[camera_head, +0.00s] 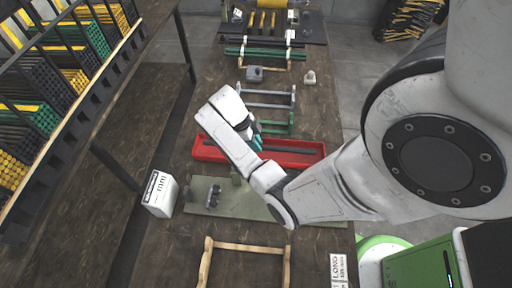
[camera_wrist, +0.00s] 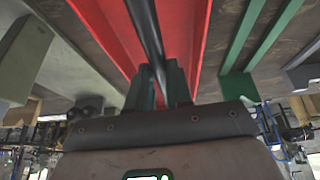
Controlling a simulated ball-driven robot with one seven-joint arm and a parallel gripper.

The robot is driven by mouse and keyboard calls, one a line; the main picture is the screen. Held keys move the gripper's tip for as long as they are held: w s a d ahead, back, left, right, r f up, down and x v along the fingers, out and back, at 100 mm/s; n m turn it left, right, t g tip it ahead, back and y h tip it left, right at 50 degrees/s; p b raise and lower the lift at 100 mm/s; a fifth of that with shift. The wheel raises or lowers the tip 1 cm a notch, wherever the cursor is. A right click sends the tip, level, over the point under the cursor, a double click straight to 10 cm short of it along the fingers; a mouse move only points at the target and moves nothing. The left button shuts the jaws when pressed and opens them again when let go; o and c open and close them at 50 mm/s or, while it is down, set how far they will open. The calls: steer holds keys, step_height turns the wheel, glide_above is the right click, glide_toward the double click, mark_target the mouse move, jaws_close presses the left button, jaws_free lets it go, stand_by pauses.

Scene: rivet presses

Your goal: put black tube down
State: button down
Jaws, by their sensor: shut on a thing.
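My gripper (camera_wrist: 158,84) is shut on the black tube (camera_wrist: 146,30), its green fingers on either side of it in the wrist view. In the head view my gripper (camera_head: 255,138) is at the red tray (camera_head: 312,145), partly hidden by my own arm. The tube runs lengthwise along the red tray, which also shows in the wrist view (camera_wrist: 197,25). Whether the tube touches the tray floor I cannot tell.
A green rack (camera_head: 280,128) and a grey rack (camera_head: 268,105) lie beyond the tray. A grey-green plate (camera_head: 255,208) with a clamp is nearer, beside a white labelled box (camera_head: 160,193). A wooden frame (camera_head: 245,248) lies at the near end. A shelf of tubes (camera_head: 75,75) stands left.

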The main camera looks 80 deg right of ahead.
steer(key=shift+f, duration=1.5)
steer(key=shift+f, duration=0.15)
steer(key=c, duration=1)
jaws_free()
steer(key=shift+c, duration=0.2)
steer(key=p+v, duration=0.2)
steer(key=v, duration=0.9)
steer(key=shift+s, duration=0.2)
steer(key=shift+w+r+p, duration=0.4)
steer(key=shift+r, duration=0.25)
steer(key=shift+s, duration=0.1)
